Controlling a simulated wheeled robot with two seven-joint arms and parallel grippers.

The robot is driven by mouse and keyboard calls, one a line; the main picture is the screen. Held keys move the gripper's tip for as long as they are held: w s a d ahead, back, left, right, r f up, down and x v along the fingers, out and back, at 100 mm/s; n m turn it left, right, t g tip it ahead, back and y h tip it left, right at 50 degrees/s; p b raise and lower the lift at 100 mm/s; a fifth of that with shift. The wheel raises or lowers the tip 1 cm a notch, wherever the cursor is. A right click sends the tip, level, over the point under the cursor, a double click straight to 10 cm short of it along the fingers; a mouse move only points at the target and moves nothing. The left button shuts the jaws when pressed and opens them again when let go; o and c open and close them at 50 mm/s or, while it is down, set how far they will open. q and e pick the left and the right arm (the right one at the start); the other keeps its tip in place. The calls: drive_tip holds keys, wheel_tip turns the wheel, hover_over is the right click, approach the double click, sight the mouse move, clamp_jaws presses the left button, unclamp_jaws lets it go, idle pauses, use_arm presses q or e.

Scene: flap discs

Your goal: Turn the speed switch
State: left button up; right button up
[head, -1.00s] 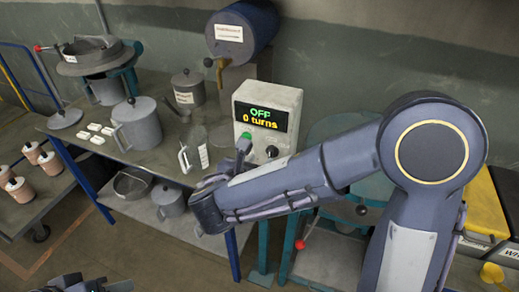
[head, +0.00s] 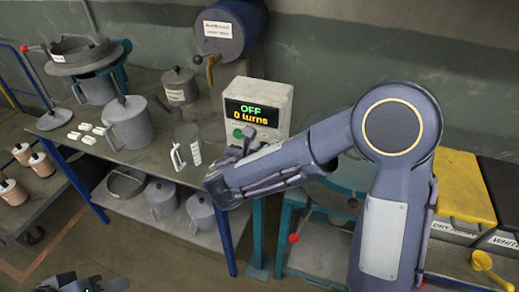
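A pale grey control box (head: 284,97) stands behind the bench with a lit display (head: 251,114) that reads "OFF" and "0 turns". A round green button (head: 238,133) sits below the display on the left. My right gripper (head: 249,138) is at the lower front of the box, just right of the green button. The black speed switch is hidden behind the gripper and wrist. I cannot tell whether the fingers touch it or how far they are open. My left gripper (head: 92,284) is low at the bottom left edge, far from the box and partly cut off.
A bench (head: 160,155) holds a grey jug (head: 128,124), a lidded pot (head: 180,88), white blocks (head: 88,131) and a clear measuring jug (head: 184,150). Yellow-lidded bins (head: 460,185) stand at right.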

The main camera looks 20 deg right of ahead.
clamp_jaws()
drive_tip(key=shift+s+d+f+m+t+y+b, duration=0.25)
drive_tip(key=shift+m+t+y+b, duration=0.8)
drive_tip(key=shift+b, duration=3.2)
drive_tip(key=shift+s+d+f+m+t+y+b, duration=0.3)
drive_tip(key=shift+m+b, duration=1.5)
drive_tip(key=shift+b, duration=2.45)
drive_tip(key=shift+s+d+f+m+t+y+b, duration=0.1)
drive_tip(key=shift+d+m+t+y+b, duration=0.35)
drive_tip(key=shift+m+b, duration=2.4)
drive_tip(key=n+b, duration=0.2)
drive_tip(key=shift+a+n+t+b, duration=0.2)
drive_tip(key=shift+n+t+b, duration=0.1)
drive_tip(key=shift+n+b, duration=0.1)
drive_tip(key=o, duration=0.7)
unclamp_jaws()
